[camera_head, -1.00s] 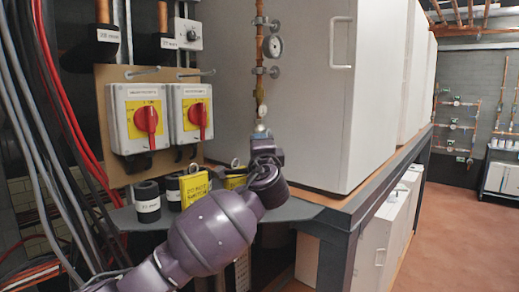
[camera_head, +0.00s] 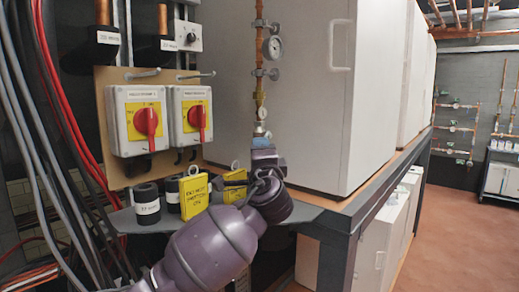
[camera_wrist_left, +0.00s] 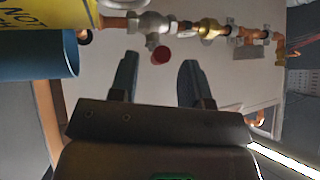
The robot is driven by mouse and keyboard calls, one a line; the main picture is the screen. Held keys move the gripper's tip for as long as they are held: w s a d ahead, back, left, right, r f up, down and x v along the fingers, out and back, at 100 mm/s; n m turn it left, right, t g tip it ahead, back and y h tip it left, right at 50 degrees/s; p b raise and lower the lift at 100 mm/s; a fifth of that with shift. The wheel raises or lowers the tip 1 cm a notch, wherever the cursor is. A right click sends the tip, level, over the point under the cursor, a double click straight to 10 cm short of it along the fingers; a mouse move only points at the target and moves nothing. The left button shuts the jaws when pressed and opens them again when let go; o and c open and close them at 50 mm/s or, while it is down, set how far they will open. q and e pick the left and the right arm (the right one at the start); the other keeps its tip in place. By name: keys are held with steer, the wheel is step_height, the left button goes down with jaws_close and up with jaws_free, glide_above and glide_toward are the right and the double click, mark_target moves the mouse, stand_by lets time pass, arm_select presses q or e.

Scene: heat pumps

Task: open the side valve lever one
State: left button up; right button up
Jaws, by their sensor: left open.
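A copper and brass pipe (camera_head: 259,90) runs down the side of the white cabinet, with a silver valve fitting (camera_head: 261,132) low on it. In the left wrist view this pipe crosses the top, with a silver valve body (camera_wrist_left: 150,24) on it. A small red round part (camera_wrist_left: 161,55) sits just below the valve body; I cannot tell whether it is the lever's end. My left gripper (camera_wrist_left: 158,62) is open, its fingers on either side of the red part in that view, with nothing held. In the head view the purple gripper (camera_head: 263,146) covers the pipe's lower end.
Two red-and-yellow isolator switches (camera_head: 147,121) are on a board at left. A round gauge (camera_head: 273,47) sits above. Clear floor (camera_head: 455,230) lies at right.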

arm_select(q)
steer(key=v, duration=0.7)
steer(key=shift+s, duration=0.3)
arm_select(e)
steer(key=shift+s+f, duration=0.4)
steer(key=shift+f, duration=0.15)
